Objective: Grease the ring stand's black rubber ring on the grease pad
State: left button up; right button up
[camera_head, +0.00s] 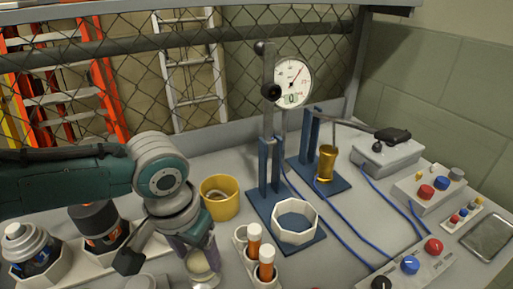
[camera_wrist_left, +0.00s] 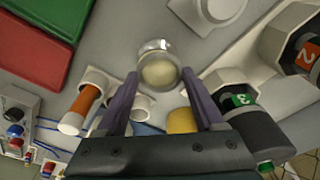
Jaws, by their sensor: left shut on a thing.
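My left gripper (camera_head: 198,250) is low over the front of the bench. In the left wrist view its two purple fingers (camera_wrist_left: 160,78) stand apart, on either side of a round silver-rimmed piece (camera_wrist_left: 158,68) with a cream face. This piece also shows below the gripper in the head view (camera_head: 202,264). The fingertips meet its sides; its underside is hidden. I cannot make out a black rubber ring. I cannot tell for sure which thing is the grease pad. My right gripper is not in view.
A yellow cup (camera_head: 220,197) and a holder with two orange white-capped tubes (camera_head: 254,240) stand right of my gripper. A blue gauge stand (camera_head: 269,180) and white octagonal tray (camera_head: 296,236) are farther right. Cans (camera_head: 100,228) stand left. Blue cables cross the right side.

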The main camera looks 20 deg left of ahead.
pick_arm(q)
jog(key=shift+s+f, duration=0.1)
dwell(0.3)
jog(key=m, duration=0.4)
jog(key=shift+h, duration=0.3)
jog(key=shift+d, duration=0.1)
jog(key=shift+d+r+p, duration=0.1)
jog(key=shift+r+p, duration=0.6)
notch_tip(320, 180, up, 5)
jog(key=p, duration=0.5)
jog(key=shift+f, duration=0.15)
